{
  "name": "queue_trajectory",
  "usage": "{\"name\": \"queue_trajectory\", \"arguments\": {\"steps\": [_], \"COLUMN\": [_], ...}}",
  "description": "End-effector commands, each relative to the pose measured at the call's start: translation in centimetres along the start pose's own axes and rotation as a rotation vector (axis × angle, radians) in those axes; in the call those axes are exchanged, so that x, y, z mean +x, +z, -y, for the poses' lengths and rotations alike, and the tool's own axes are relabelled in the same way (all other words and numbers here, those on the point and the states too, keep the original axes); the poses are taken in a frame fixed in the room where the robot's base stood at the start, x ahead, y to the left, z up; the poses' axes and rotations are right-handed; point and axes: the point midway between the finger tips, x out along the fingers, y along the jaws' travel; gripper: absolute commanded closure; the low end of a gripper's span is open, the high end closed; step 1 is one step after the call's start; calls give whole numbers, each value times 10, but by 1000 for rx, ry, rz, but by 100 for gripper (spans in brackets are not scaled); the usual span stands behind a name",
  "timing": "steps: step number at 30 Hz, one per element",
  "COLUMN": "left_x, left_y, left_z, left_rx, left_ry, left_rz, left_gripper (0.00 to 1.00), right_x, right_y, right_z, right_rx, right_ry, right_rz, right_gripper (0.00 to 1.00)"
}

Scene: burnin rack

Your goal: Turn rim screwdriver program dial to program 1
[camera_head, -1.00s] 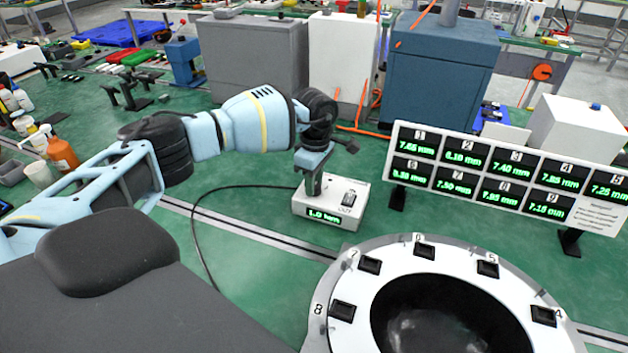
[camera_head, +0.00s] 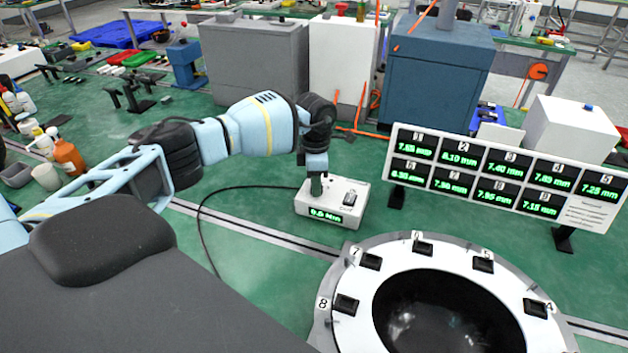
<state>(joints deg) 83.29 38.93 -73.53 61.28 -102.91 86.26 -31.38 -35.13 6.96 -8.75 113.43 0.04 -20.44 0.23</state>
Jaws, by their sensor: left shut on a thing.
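The screwdriver program box (camera_head: 345,204) is a small white controller on the green surface near the middle of the head view. Its front display (camera_head: 326,214) glows green and appears to read about 0.6 Nm; the small digits are blurred. A black rocker switch (camera_head: 350,198) is on its top at the right. My left gripper (camera_head: 315,190) points down onto the left part of the box top. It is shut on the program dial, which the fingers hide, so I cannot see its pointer. My right gripper is not in view.
A white ring (camera_head: 343,331) with numbered black slots stands at front right. Behind it is a panel (camera_head: 590,214) of green millimetre readouts. A black cable (camera_head: 202,222) runs left from the box. Grey and blue cabinets (camera_head: 436,75) stand behind. Green surface left of the box is mostly clear.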

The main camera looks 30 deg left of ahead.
Motion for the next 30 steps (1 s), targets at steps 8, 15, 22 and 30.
{"name": "queue_trajectory", "arguments": {"steps": [8,15,22,30], "left_x": [-2,-1,-1,-1], "left_y": [0,0,0,0], "left_z": [0,0,0,0], "left_rx": [-132,-174,-178,-176], "left_ry": [1,1,1,1], "left_rz": [8,11,11,11], "left_gripper": [93,93,93,55], "right_x": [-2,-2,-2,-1], "right_y": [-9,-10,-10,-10], "right_z": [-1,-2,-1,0], "right_rx": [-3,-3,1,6], "right_ry": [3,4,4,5], "right_rz": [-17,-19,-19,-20], "right_gripper": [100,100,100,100]}}
